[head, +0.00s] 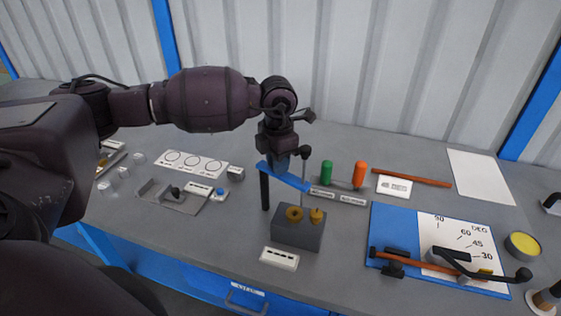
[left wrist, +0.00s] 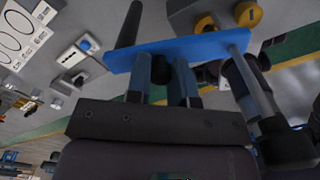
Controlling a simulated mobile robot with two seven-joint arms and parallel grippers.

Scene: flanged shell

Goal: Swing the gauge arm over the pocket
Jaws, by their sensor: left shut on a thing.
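The gauge arm (head: 291,181) is a flat blue bar on a black post (head: 264,191). My left gripper (head: 282,160) comes down on it from above and is shut on a dark knob on the bar; the bar also shows in the left wrist view (left wrist: 200,48), with the knob (left wrist: 160,70) between the fingers (left wrist: 165,85). A thin dark-capped rod (head: 305,155) stands at the bar's right end. The grey block (head: 297,236) with two brass pieces (head: 294,214) is just in front of that end. I cannot make out the pocket. My right gripper is not in view.
A green (head: 326,172) and an orange handle (head: 360,174) stand behind, to the right. A blue board with an angle scale (head: 402,222) lies at right. A white card with circles (head: 192,163) and a small plate (head: 174,198) lie left. A label (head: 280,259) lies in front.

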